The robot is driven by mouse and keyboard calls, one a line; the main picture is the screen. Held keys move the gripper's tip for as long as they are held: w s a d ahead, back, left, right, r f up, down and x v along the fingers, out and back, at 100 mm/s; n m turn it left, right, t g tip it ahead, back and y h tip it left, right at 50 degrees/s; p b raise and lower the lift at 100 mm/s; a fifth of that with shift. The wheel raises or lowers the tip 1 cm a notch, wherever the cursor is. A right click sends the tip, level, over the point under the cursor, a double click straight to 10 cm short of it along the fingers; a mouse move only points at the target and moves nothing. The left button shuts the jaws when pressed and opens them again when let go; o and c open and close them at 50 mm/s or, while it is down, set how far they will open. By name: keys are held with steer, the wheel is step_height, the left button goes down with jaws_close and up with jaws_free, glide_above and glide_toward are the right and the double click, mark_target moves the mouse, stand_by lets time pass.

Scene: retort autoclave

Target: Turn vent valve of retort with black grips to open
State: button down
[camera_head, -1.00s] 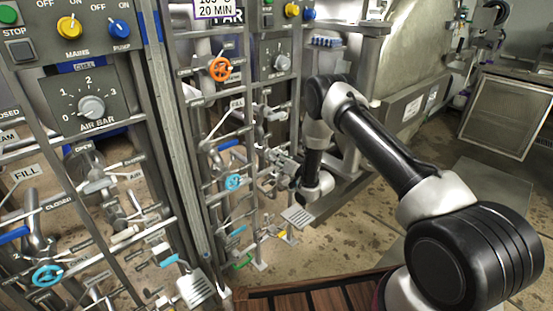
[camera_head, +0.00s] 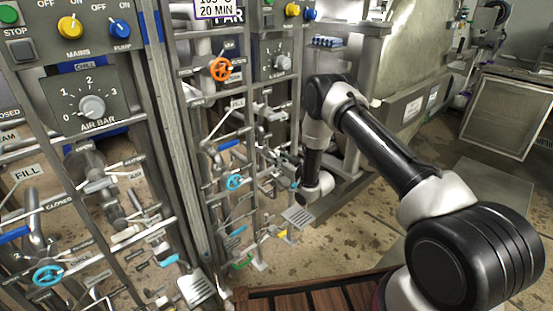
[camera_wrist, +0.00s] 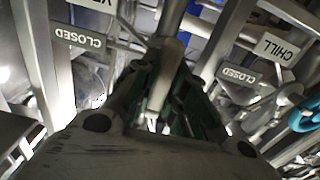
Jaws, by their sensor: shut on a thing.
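My gripper (camera_wrist: 168,78) is shut on a pale, bar-shaped valve handle (camera_wrist: 166,56) in the wrist view. Its dark green pads lie on both sides of the handle. A cut-off label starting with V (camera_wrist: 98,4) is above left, and a CLOSED plate (camera_wrist: 78,39) is below it. In the head view my gripper (camera_head: 289,161) is among the pipes of the right-hand valve rack. It is small there, and the held handle cannot be made out. I cannot tell the grip colour or the valve's exact angle.
A second CLOSED plate (camera_wrist: 238,76), a CHILL label (camera_wrist: 279,48) and a blue handwheel (camera_wrist: 306,115) are close on the right in the wrist view. An orange handwheel (camera_head: 220,69) is on the rack. Open floor (camera_head: 350,235) is to the right of it.

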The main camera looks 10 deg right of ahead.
stand_by(0.3)
steer(key=c, duration=1.4)
jaws_free()
steer(key=shift+c, duration=0.2)
steer(key=shift+s, duration=0.1)
steer(key=v, duration=1.2)
